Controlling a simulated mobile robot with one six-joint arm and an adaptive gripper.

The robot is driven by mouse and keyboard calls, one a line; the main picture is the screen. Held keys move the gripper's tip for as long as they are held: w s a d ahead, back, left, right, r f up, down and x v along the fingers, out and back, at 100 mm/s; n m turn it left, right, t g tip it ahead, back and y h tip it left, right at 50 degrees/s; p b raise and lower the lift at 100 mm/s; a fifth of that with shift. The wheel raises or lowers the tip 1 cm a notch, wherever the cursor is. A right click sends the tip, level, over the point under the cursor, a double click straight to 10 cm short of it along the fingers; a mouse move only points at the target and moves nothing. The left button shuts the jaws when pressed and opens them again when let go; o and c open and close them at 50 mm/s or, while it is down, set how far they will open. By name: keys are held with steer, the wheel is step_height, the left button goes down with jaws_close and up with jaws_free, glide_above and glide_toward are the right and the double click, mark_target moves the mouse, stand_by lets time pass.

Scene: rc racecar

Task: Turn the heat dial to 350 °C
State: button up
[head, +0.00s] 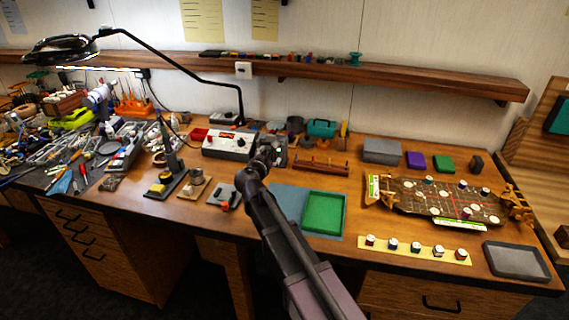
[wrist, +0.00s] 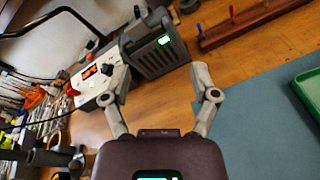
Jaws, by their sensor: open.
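The soldering station (head: 222,146) is a pale box with a red-lit display (head: 227,135) and knobs on its front. It stands at the middle back of the bench in the head view. In the wrist view the station (wrist: 92,85) is at upper left, partly behind my left finger. Its lit display (wrist: 89,71) shows, but the digits are too small to read. I cannot make out which knob is the heat dial or its setting. My gripper (wrist: 160,70) is open and empty, its fingers apart. In the head view my gripper (head: 262,160) is just right of the station.
A dark grey vented box (wrist: 157,52) adjoins the station. A wooden rack with coloured pegs (head: 320,165) stands to the right. A green tray (head: 324,212) lies on a blue-grey mat (head: 285,200). Tools crowd the left.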

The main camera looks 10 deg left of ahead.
steer(key=s+d+f+m+g+h, duration=0.1)
steer(key=d+m, duration=0.2)
steer(key=d, duration=0.2)
steer(key=shift+d, duration=0.4)
steer(key=shift+f, duration=0.1)
steer(key=n+t+y+b, duration=0.2)
steer(key=n+y+b, duration=0.85)
steer(key=n, duration=0.55)
glide_toward(241, 142)
steer(key=b+v, duration=0.1)
steer(key=v, duration=0.2)
steer(key=shift+d, duration=0.2)
steer(key=shift+a, duration=0.25)
steer(key=shift+w, duration=0.15)
steer(key=x, duration=1.3)
steer(key=shift+w+a, duration=0.15)
steer(key=shift+w, duration=0.1)
